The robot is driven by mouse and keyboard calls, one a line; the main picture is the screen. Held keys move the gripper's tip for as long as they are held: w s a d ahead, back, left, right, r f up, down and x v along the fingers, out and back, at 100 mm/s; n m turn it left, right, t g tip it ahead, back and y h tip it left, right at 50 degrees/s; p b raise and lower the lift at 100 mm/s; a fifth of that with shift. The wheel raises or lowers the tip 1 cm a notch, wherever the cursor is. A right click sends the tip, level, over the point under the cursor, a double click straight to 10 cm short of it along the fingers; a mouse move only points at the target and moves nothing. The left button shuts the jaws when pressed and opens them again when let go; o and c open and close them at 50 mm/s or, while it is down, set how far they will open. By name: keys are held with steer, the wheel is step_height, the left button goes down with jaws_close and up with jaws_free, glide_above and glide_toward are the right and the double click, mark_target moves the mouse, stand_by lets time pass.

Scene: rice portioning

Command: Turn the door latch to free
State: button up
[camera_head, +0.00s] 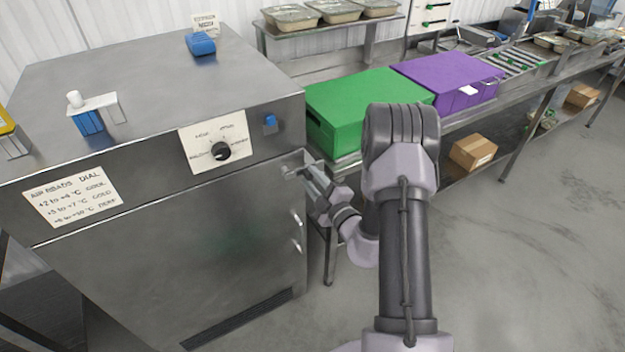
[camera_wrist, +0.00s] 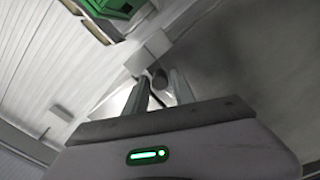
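The steel cabinet door (camera_head: 190,270) appears closed in the head view. A small metal latch (camera_head: 293,173) sits at its upper right corner. My gripper (camera_head: 308,175) is at that corner, right beside the latch, and partly covers it. In the wrist view my gripper (camera_wrist: 158,88) has its two fingers apart. A dark rounded piece (camera_wrist: 159,77), which looks like part of the latch, shows between or just beyond the fingertips. I cannot tell whether the fingers touch it.
A door handle (camera_head: 297,232) is below the latch. A green box (camera_head: 365,105) and purple box (camera_head: 448,80) stand on the bench behind my arm.

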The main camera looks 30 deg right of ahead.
steer(key=shift+w, duration=0.1)
jaws_close()
stand_by(1.4)
